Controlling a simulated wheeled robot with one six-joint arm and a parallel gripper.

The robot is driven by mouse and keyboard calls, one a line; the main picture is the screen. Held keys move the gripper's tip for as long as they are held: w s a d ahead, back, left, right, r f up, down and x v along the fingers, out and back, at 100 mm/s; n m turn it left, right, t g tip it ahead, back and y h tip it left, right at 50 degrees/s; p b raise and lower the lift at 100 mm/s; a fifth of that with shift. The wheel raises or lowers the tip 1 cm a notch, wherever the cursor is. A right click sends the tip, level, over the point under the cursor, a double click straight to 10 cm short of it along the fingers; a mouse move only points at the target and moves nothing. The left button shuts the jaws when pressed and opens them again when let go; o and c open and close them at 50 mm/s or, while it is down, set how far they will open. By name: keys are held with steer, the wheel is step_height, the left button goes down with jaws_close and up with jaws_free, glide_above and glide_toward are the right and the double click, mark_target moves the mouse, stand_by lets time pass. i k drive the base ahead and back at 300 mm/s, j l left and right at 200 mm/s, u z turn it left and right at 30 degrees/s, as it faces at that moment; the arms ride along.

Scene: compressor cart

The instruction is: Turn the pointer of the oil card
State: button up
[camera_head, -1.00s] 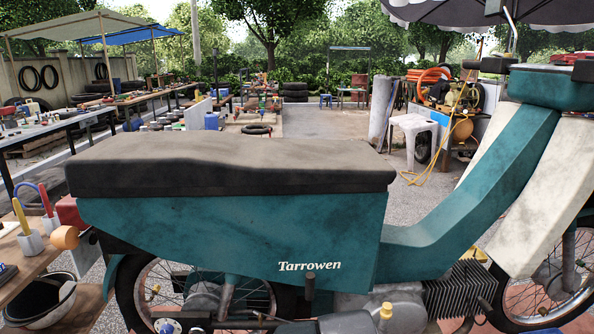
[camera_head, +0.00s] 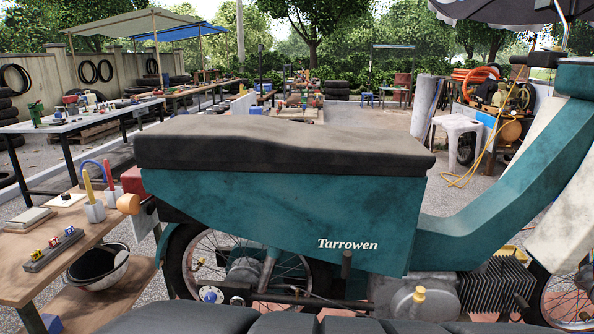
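I cannot make out the oil card or its pointer for certain. A small white card (camera_head: 69,200) with a dark mark at its middle lies on the wooden bench (camera_head: 100,224) at the left. It is too small to tell whether it is the oil card. The compressor cart (camera_head: 507,102) stands at the back right, with an orange hose and an orange tank; no card shows clearly on it. My gripper is not in view.
A teal motorbike (camera_head: 290,220) marked Tarrowen fills the middle. The bench bears a grey box (camera_head: 29,220), cups with tools (camera_head: 95,211) and a block with coloured cubes (camera_head: 54,249). A white stool (camera_head: 457,136) stands before the cart. Open paving (camera_head: 375,122) lies behind the bike.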

mark_target(65, 197)
steer(key=u, duration=1.75)
